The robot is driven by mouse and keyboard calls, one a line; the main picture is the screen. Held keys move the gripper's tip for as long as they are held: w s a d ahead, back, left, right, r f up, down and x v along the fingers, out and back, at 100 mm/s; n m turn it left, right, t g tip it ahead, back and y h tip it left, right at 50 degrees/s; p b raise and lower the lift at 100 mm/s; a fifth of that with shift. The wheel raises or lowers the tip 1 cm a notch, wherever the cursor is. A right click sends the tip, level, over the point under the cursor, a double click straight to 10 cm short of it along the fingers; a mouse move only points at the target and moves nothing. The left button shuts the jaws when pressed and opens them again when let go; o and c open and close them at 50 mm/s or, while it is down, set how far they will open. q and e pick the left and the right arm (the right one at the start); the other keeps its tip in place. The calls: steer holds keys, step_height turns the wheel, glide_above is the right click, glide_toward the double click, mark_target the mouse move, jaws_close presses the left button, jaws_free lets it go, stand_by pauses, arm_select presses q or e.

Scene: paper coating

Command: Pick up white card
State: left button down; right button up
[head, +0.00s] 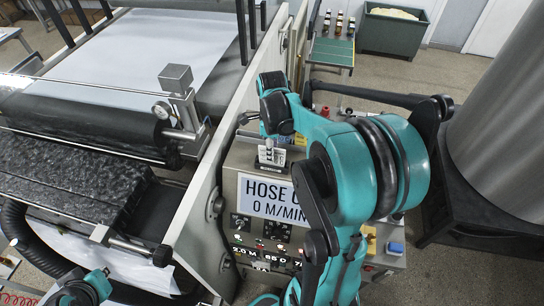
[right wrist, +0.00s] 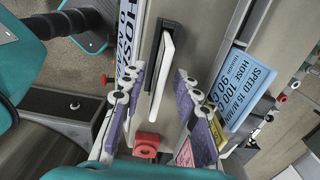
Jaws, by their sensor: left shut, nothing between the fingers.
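A thin white card (right wrist: 162,75) stands in a black slotted holder (right wrist: 171,28) in the right wrist view, seen nearly edge-on. My right gripper (right wrist: 161,103) is open, with one purple-padded finger on each side of the card and gaps between. In the head view, my right gripper (head: 269,154) is over the top of the machine's control panel; the card cannot be made out there. My left gripper (head: 78,297) is shut and empty at the bottom left of the head view, partly cut off.
A white sign with HOSE lettering (head: 271,200) is on the panel below my right gripper. A blue lettered card (right wrist: 243,92) stands to the right in the wrist view. A red block (right wrist: 147,143) lies near the fingers. Black rollers (head: 90,125) fill the left.

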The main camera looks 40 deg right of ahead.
steer(key=shift+f, duration=0.7)
jaws_close()
steer(key=shift+r, duration=0.1)
